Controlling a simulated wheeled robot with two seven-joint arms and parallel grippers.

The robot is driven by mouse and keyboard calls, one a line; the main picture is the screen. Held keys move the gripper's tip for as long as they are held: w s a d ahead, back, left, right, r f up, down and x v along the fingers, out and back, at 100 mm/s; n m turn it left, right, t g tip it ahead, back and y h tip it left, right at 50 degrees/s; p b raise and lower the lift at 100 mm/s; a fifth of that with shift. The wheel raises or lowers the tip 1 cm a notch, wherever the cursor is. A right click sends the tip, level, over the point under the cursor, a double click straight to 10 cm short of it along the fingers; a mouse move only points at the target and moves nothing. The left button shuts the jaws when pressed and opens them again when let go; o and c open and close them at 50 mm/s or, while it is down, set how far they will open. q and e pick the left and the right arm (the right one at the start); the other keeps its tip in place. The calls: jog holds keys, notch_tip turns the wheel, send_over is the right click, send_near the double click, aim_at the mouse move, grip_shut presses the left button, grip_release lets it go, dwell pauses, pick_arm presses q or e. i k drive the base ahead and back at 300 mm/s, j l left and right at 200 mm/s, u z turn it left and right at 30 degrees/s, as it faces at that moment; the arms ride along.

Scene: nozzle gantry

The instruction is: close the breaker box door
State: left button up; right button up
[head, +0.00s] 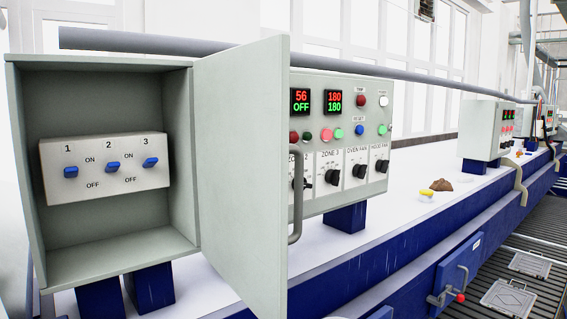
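The breaker box (60,219) stands open at the left of the head view, on blue supports. Inside it is a pale panel (105,177) with three blue switches, numbered 1 to 3. Its grey-green door (240,170) is hinged on the box's right side and swung wide open toward me. A grey bar handle (296,200) shows at the door's free right edge, on the outer face, which is mostly hidden. Neither of my grippers is in view.
A control panel (335,185) with displays, buttons and knobs stands behind the door, partly hidden by it. A long grey pipe (400,78) runs behind the boxes. A yellow item (427,194) and a brown item (441,185) lie on the white surface (400,212).

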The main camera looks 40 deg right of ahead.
aim_at(242, 93)
jog(key=l+u, duration=0.1)
jog(key=l, duration=0.3)
jog(key=k+l, duration=0.15)
jog(key=l, duration=0.25)
jog(key=k+l+u, duration=0.15)
jog(key=l, duration=0.65)
jog(key=k+l+u, duration=0.15)
jog(key=l, duration=0.25)
